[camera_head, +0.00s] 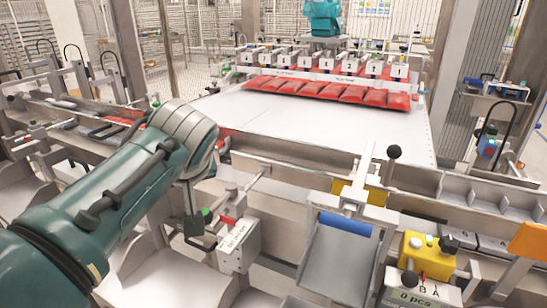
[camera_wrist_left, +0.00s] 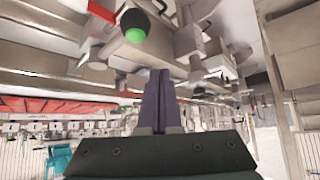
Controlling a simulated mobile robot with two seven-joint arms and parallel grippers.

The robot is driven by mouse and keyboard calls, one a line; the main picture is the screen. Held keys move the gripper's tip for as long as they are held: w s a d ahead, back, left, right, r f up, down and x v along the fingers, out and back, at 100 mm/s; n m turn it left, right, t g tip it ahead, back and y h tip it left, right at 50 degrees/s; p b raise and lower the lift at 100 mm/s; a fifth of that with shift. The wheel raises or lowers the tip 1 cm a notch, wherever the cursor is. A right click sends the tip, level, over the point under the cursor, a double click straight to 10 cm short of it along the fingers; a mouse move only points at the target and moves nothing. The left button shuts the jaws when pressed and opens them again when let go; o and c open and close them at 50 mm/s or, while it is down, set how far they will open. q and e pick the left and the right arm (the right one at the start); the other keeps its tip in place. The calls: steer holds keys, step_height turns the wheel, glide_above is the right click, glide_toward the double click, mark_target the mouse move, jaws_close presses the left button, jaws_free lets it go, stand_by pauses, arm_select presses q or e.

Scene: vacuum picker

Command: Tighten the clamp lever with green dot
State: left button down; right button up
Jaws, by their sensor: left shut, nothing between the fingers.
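A dark lever knob with a green dot (camera_wrist_left: 135,36) is at the upper left of the left wrist view, on a metal clamp mount. In the head view, the green dot (camera_head: 206,212) shows just beside my left gripper (camera_head: 197,238), partly hidden by it. My left gripper's dark fingers (camera_wrist_left: 159,76) are shut and empty. They point toward the clamp area, and the fingertips appear just below and right of the green dot in the wrist view. I cannot tell whether they touch the lever. My right gripper is in neither view.
A red lever (camera_head: 228,220) sits close to the green dot, above a white labelled box (camera_head: 238,243). A metal rail (camera_head: 290,155) runs behind. A blue-edged chute (camera_head: 340,262) and a yellow control box (camera_head: 425,258) stand to the right. Red packs (camera_head: 330,90) lie on the white table (camera_head: 330,128).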

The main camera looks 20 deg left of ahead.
arm_select(q)
steer(key=s+d+r, duration=0.1)
steer(key=d+r, duration=0.4)
steer(key=d, duration=0.1)
steer(key=shift+s+r, duration=0.3)
steer(key=shift+r, duration=0.05)
